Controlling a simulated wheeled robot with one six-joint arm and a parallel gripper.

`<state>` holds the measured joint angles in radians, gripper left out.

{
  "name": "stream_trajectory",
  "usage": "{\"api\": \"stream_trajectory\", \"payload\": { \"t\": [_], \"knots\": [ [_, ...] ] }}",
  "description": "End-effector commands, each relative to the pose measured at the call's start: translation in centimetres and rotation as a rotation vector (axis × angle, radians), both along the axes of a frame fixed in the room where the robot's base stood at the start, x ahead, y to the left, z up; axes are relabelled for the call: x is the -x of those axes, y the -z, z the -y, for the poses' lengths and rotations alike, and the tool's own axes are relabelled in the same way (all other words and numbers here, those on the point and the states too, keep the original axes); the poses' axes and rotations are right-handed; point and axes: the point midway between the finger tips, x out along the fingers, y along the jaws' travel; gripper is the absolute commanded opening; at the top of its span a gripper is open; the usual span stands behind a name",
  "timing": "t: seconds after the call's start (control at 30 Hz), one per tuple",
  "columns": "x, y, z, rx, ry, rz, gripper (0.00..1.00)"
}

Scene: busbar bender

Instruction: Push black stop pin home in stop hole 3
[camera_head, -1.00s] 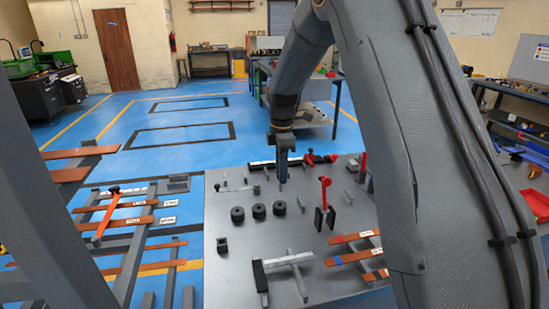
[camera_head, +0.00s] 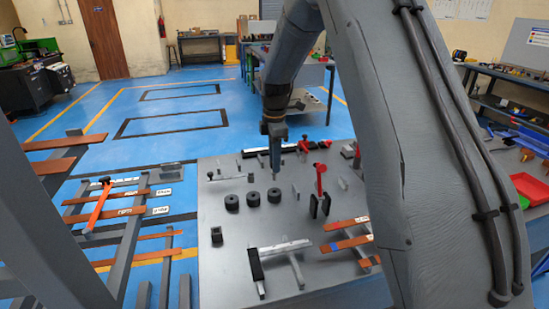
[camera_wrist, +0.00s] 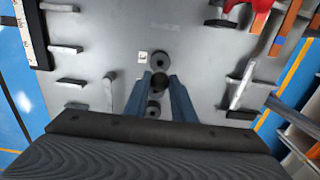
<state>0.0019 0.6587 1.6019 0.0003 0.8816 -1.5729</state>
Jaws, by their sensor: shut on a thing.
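My gripper (camera_head: 275,172) points straight down over the grey work plate (camera_head: 225,270), just behind the right end of a row of black round blocks. In the wrist view its two blue fingers (camera_wrist: 164,88) are close together, with a dark round thing between their tips. That dark thing may be the black stop pin, but the fingers hide most of it and I cannot tell its depth. Black round blocks show beyond it (camera_wrist: 158,60) and nearer to me (camera_wrist: 153,108). I cannot make out stop hole 3 or whether the pin's tip is in a hole.
A red-handled lever (camera_head: 320,180) stands right of my gripper. Small grey upright posts stand around it on the plate. A rack of copper bars (camera_head: 130,211) stands left.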

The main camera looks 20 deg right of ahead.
Motion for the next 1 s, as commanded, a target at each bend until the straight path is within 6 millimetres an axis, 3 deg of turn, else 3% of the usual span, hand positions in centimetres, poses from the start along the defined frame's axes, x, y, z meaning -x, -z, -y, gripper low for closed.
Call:
{"api": "stream_trajectory", "payload": {
  "t": [0.4,1.0],
  "knots": [
    [0.0,3.5,0.0,0.000,0.000,0.000,0.00],
    [0.0,3.9,0.0,0.000,0.000,0.000,0.00]
  ]
}}
